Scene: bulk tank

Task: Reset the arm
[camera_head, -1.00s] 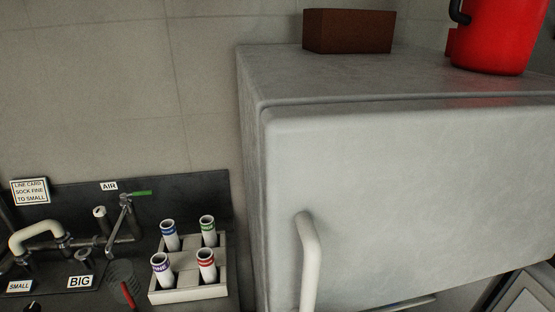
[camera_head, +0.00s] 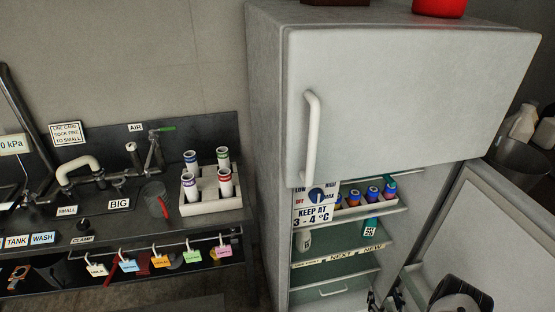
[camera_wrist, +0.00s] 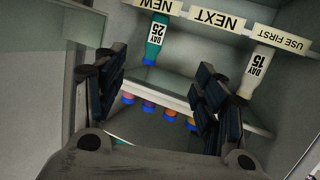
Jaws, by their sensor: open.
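My gripper (camera_wrist: 158,82) is open, with its two dark fingers spread wide and nothing between them in the wrist view. In the head view its finger tips (camera_head: 385,300) show at the bottom edge, in front of the open lower compartment of the fridge (camera_head: 340,270). The wrist view looks into that compartment upside down. A teal bottle marked DAY 25 (camera_wrist: 156,40) hangs at the NEW label, and a white bottle marked DAY 15 (camera_wrist: 257,68) is at the USE FIRST label. Both are apart from the fingers.
The open lower fridge door (camera_head: 482,235) stands at the right; the upper door (camera_head: 400,100) is shut. Several colour-capped bottles (camera_head: 372,194) line a fridge shelf. At left, a counter holds a white rack (camera_head: 205,208) of tubes and pipes; coloured tags (camera_head: 160,261) hang below.

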